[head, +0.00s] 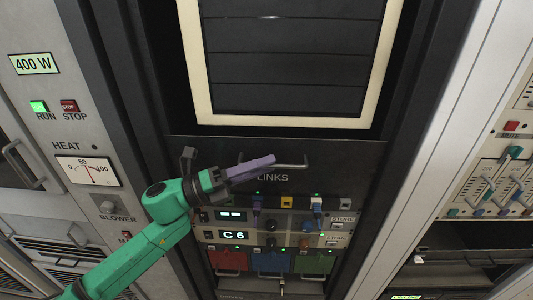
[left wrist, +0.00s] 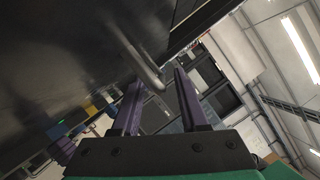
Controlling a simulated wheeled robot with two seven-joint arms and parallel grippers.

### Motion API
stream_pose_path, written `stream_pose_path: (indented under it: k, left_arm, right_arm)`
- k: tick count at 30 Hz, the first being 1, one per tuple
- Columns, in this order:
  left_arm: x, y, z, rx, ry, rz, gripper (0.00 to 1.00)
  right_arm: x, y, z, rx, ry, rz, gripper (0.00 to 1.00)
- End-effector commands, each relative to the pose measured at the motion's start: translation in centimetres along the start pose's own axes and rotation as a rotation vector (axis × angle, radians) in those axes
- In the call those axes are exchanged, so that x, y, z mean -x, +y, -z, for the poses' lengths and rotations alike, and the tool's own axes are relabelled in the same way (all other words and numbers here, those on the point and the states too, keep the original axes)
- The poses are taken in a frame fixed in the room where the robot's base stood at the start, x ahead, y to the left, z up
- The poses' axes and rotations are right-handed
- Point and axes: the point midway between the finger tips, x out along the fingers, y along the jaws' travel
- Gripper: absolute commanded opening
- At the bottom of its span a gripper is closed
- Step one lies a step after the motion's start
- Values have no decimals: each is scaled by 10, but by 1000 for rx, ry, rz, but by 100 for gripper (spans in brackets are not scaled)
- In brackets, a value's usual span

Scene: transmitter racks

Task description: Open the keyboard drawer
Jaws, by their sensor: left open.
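The keyboard drawer front appears to be the dark panel (head: 345,158) below the cream-framed screen, flush in the rack. Its grey bar handle (head: 295,165) sticks out above the word LINKS. My left gripper (head: 268,160), with purple fingers on a green arm, is at the left part of the handle and hides some of it. In the left wrist view the gripper (left wrist: 157,80) is open, and the bent end of the handle (left wrist: 140,60) shows between the fingertips. I cannot tell whether the fingers touch it. My right gripper is not in view.
Below the drawer is a links panel (head: 270,225) with several plugs, displays and coloured modules. A grey cabinet (head: 40,110) with a meter and RUN and STOP buttons stands on the left. Another rack with levers (head: 490,185) stands on the right.

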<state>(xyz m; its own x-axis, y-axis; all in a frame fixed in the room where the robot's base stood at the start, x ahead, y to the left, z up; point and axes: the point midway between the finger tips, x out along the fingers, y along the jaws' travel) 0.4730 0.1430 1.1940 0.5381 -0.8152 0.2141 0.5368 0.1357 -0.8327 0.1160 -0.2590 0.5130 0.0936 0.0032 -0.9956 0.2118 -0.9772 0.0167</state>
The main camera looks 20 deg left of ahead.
Motion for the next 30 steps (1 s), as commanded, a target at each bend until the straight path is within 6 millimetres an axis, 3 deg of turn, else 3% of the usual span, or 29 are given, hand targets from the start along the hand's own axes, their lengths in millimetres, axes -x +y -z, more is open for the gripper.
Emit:
stream_pose_path:
  k: [3,10,11,12,14,30]
  left_arm:
    - [-11,-1,-1,-2,0,0,44]
    - [-12,1,1,-1,2,-1,44]
    - [-12,1,1,-1,2,-1,36]
    - [-12,1,1,-1,2,-1,21]
    - [-12,1,1,-1,2,-1,0]
    - [-12,1,1,-1,3,-2,0]
  right_arm:
    - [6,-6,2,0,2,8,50]
    - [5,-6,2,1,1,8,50]
    - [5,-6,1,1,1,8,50]
    - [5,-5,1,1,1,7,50]
    - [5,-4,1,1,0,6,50]
    - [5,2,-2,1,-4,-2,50]
